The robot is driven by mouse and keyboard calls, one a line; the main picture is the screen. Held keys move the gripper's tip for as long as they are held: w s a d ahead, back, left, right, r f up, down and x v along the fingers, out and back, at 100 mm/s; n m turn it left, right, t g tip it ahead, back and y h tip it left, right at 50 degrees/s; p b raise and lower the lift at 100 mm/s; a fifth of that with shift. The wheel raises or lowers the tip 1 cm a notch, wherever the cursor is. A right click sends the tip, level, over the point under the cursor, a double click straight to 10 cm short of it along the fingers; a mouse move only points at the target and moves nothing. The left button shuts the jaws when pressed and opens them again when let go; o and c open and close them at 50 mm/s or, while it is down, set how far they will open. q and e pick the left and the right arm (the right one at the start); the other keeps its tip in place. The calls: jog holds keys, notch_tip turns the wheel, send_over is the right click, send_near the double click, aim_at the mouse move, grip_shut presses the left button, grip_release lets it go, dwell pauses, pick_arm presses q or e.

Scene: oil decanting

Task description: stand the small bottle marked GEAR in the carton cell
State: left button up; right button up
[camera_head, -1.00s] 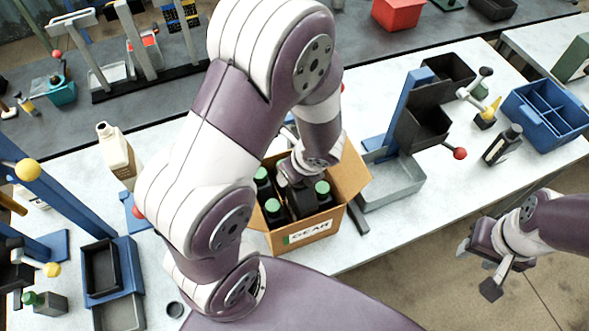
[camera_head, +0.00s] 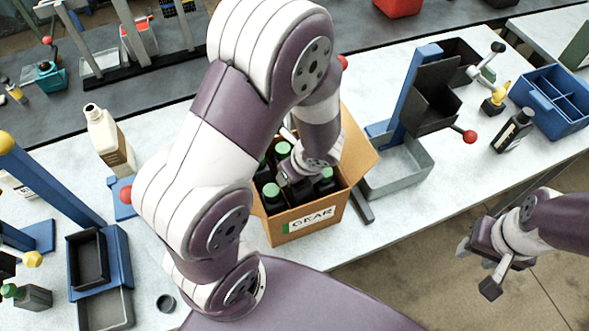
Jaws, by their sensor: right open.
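The cardboard carton (camera_head: 272,232) with a GEAR label stands near the table's front edge, flaps open. Several dark bottles with green caps stand in it, one at the front left (camera_head: 273,203). My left arm reaches over the carton, and my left gripper (camera_head: 297,186) is down among the bottles. Its fingers are hidden, so I cannot tell whether it holds a bottle. Any empty cell is hidden too. My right gripper (camera_head: 478,268) is open and empty, off the table's front edge at the right. I cannot read GEAR on any bottle.
A grey tray (camera_head: 405,178) with a blue post stands right of the carton. A black bottle (camera_head: 512,132) and a blue crate (camera_head: 540,105) are further right. A beige jug (camera_head: 108,140) stands left of my arm. Another green-capped bottle (camera_head: 30,297) is at lower left.

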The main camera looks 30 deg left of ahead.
pick_arm(q)
jog(key=shift+f+b, duration=0.45)
jog(key=o, duration=1.3)
jog(key=shift+o, duration=0.9)
jog(key=shift+w+d, duration=0.1)
jog(key=p+v, duration=0.4)
jog(key=v, duration=0.8)
jog(key=shift+r, duration=0.35)
jog(key=shift+d, duration=0.1)
